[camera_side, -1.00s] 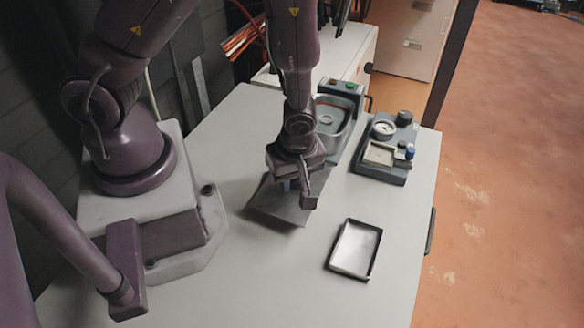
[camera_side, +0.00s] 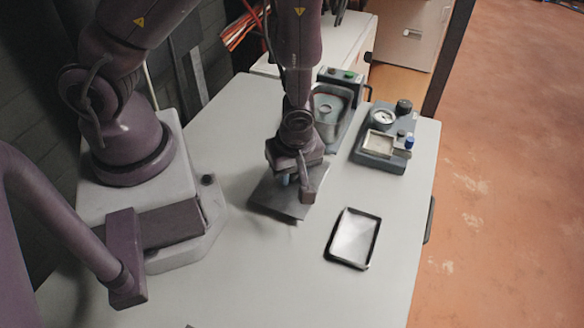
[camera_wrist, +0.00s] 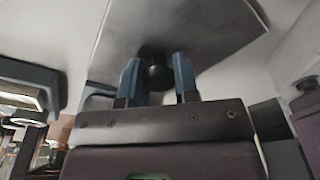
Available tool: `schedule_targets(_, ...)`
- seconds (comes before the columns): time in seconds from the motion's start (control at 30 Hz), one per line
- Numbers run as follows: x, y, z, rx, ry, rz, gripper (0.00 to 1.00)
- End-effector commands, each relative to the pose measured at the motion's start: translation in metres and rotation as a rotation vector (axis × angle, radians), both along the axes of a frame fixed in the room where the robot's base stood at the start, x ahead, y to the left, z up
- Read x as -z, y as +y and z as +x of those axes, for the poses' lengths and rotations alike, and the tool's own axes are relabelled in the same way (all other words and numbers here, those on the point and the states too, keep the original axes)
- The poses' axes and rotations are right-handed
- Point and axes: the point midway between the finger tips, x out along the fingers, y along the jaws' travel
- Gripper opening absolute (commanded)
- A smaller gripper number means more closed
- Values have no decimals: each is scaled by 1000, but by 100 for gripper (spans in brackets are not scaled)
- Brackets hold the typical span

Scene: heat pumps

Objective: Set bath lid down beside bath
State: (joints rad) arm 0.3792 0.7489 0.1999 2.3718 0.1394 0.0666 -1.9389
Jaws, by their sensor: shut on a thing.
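The bath lid (camera_side: 268,197) is a flat grey metal plate on or just above the table, in front of the bath. It also fills the upper middle of the wrist view (camera_wrist: 215,35), with a dark round knob at its centre. My gripper (camera_side: 293,180) is above the lid, its two blue fingers (camera_wrist: 157,75) shut on the knob. Whether the lid touches the table I cannot tell. The bath (camera_side: 334,108) is an open grey metal basin in a blue-grey housing at the back, partly hidden by my arm.
A shallow metal tray (camera_side: 353,238) lies on the table right of the lid. A blue-grey device with a round gauge (camera_side: 384,135) stands right of the bath. The table (camera_side: 270,275) is clear in front of the lid.

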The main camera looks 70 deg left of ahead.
Motion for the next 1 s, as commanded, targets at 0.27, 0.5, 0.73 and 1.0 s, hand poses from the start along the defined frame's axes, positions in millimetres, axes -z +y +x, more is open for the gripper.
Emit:
schedule_targets(0.27, 6, 0, 0, -1, -1, 0, 0)
schedule_targets(0.5, 11, 0, 0, -1, 0, 0, 0)
schedule_targets(0.73, 14, 0, 0, 0, -1, 0, 38)
schedule_targets(1.0, 14, 0, 0, 0, -1, 0, 58)
